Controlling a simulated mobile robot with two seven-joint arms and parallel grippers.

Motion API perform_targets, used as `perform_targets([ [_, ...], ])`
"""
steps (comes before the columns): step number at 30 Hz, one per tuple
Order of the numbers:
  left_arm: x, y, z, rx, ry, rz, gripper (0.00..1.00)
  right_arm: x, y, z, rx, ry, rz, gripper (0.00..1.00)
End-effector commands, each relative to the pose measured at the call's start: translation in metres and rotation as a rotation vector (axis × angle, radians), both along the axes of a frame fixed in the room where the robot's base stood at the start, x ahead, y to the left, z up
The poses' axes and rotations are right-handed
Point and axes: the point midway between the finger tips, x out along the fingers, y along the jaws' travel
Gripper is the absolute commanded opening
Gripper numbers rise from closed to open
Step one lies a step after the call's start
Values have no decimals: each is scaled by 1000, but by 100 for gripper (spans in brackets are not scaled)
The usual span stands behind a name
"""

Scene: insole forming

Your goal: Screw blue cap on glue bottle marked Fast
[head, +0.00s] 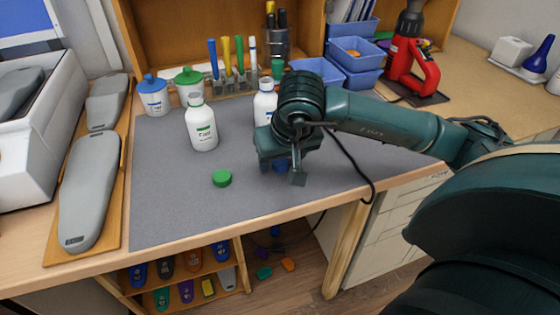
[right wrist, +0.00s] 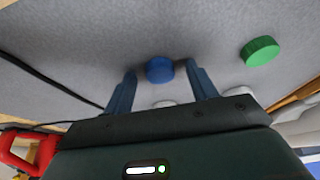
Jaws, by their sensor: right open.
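The blue cap (head: 281,167) lies on the grey mat, partly hidden by my right gripper (head: 282,172). In the right wrist view the blue cap (right wrist: 160,69) sits between the open fingers of my right gripper (right wrist: 160,85), with a gap showing beside it. A white bottle with a green label (head: 202,130) stands upright and uncapped on the mat, left of the gripper. A second white bottle with a blue label (head: 265,103) stands behind the gripper, partly hidden. The lettering is too small to read surely. My left gripper is out of view.
A green cap (head: 222,179) lies on the mat (head: 175,210) in front of the green-label bottle. Blue-lidded (head: 152,95) and green-lidded (head: 188,82) jars, a marker rack and blue bins (head: 355,58) stand behind. A red tool (head: 410,68) is at the back right. The mat's front left is clear.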

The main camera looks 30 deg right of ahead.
Motion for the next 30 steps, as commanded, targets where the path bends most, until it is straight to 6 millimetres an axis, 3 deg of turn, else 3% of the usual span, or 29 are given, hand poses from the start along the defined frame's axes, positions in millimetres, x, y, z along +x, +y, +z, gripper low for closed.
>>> perform_targets([
  [3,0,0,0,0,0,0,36,0,0,0,0,0,0,57],
  [20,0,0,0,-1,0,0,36,0,0,1,0,0,0,11],
  [30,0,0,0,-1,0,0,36,1,0,10,0,-3,-1,10],
])
